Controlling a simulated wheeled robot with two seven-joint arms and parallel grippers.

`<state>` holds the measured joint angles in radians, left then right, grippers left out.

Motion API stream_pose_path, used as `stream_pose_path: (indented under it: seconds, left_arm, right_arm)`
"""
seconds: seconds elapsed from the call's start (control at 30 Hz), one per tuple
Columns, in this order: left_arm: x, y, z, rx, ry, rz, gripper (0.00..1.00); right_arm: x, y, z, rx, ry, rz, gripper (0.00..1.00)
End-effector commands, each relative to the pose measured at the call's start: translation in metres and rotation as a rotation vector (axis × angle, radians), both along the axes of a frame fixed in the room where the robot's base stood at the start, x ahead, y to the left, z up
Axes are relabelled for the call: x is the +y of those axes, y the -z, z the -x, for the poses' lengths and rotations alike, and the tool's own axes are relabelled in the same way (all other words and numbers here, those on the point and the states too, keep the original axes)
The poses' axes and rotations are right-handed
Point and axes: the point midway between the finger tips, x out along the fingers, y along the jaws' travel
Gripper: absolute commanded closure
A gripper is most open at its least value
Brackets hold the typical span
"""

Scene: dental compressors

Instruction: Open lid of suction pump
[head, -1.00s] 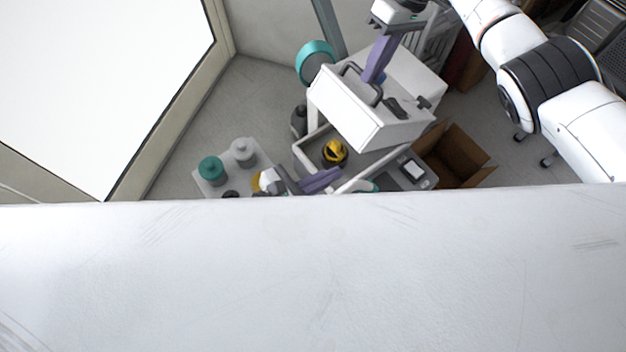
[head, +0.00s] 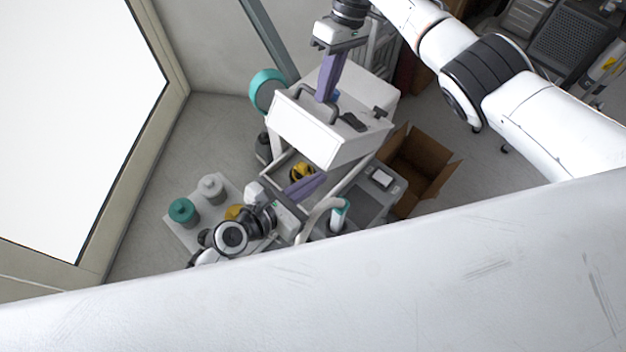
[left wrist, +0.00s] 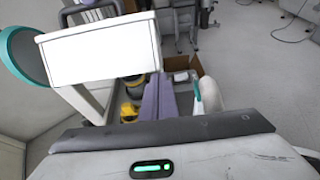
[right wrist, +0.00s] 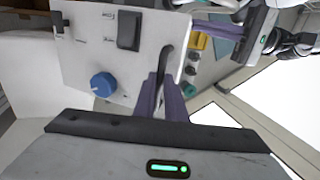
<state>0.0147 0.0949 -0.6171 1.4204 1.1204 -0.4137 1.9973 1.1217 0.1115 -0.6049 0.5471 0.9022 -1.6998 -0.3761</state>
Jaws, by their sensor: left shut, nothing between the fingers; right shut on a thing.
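The suction pump (head: 304,133) is a white box on a cart, with a dark curved handle (head: 305,112) on its upper face. I see no open gap at its lid. My right gripper (head: 325,96) comes from above, its purple fingers shut on the handle. In the right wrist view the dark handle (right wrist: 166,62) runs up from between the fingers, near a blue knob (right wrist: 103,85) and a black switch (right wrist: 129,30). My left gripper (head: 312,182) is shut and empty, below and in front of the pump. The left wrist view shows the pump's white panel (left wrist: 100,52) ahead of its fingers (left wrist: 158,92).
A yellow and black item (head: 302,171) sits in the cart's lower tray beside my left fingers. A teal round part (head: 267,90) is left of the pump. Teal-capped (head: 183,210) and grey (head: 212,188) jars stand lower left. An open cardboard box (head: 420,165) is at right.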

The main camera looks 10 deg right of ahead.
Motion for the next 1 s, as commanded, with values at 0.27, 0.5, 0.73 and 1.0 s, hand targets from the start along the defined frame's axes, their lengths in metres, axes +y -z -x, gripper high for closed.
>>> stream_pose_path:
  seconds: [0.27, 0.5, 0.73, 1.0]
  left_arm:
    - [-0.011, -0.019, -0.007, -0.009, -0.003, 0.016, 1.0]
    - [-0.012, -0.021, -0.008, -0.013, -0.003, 0.018, 1.0]
    - [-0.01, -0.017, -0.007, -0.009, -0.004, 0.011, 1.0]
    - [-0.008, -0.014, -0.007, -0.006, -0.004, 0.004, 1.0]
  right_arm:
    - [-0.013, 0.014, 0.0, -0.003, 0.016, 0.032, 1.0]
    - [-0.012, 0.013, 0.0, -0.003, 0.015, 0.032, 0.77]
    - [-0.008, 0.01, 0.0, -0.004, 0.011, 0.022, 0.71]
    - [-0.006, 0.008, -0.001, -0.007, 0.009, 0.018, 0.71]
